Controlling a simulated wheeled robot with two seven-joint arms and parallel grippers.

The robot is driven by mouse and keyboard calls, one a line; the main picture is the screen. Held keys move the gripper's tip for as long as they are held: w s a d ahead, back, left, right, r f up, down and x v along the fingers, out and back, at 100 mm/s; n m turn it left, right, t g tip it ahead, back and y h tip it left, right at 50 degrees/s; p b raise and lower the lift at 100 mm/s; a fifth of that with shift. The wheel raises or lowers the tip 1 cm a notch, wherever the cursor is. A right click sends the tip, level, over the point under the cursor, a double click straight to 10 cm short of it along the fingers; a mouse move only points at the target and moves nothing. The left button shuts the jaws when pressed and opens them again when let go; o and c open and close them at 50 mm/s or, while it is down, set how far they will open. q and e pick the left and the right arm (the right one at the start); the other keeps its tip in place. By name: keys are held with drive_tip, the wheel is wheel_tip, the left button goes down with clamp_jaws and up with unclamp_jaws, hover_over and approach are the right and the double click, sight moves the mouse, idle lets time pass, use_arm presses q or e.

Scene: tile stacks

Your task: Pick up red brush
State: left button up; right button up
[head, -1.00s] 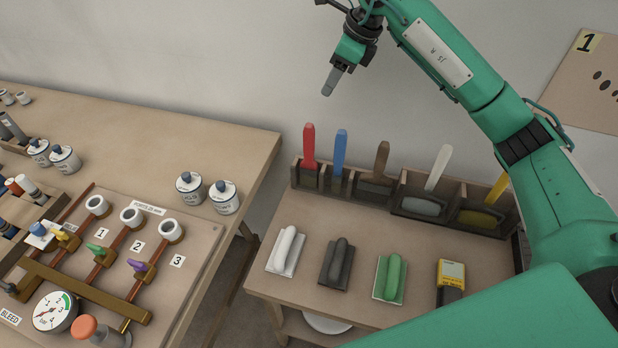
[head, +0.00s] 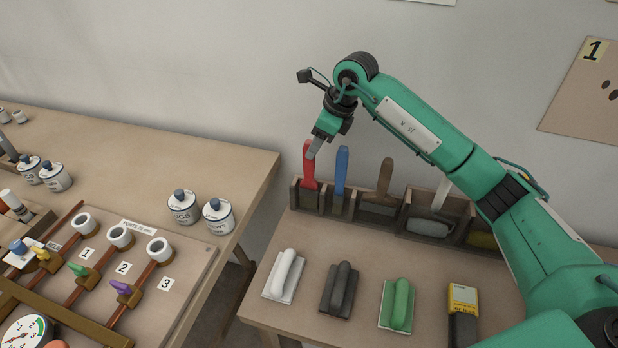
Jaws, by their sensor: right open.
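The red brush (head: 309,172) stands upright in the leftmost slot of the wooden rack (head: 368,221) at the back of the right table. Its handle points up and its lower end is hidden in the slot. My right gripper (head: 314,153) is open at the upper part of the red handle and overlaps it in the head view. I cannot tell whether the fingers are around the handle or in front of it. My left gripper is not in view.
A blue-handled tool (head: 341,168) stands close right of the red brush, then a brown one (head: 385,178) and a white one (head: 441,194). White (head: 285,273), dark (head: 340,289) and green (head: 397,304) floats lie in front. A yellow meter (head: 463,299) lies to their right.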

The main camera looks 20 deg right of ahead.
sight(309, 177)
drive_tip(key=x, duration=0.5)
drive_tip(key=shift+w+a, duration=0.1)
drive_tip(key=shift+a, duration=0.3)
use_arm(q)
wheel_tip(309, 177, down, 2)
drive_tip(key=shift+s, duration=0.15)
use_arm(e)
drive_tip(key=shift+c, duration=0.3)
drive_tip(key=shift+r, duration=0.1)
clamp_jaws()
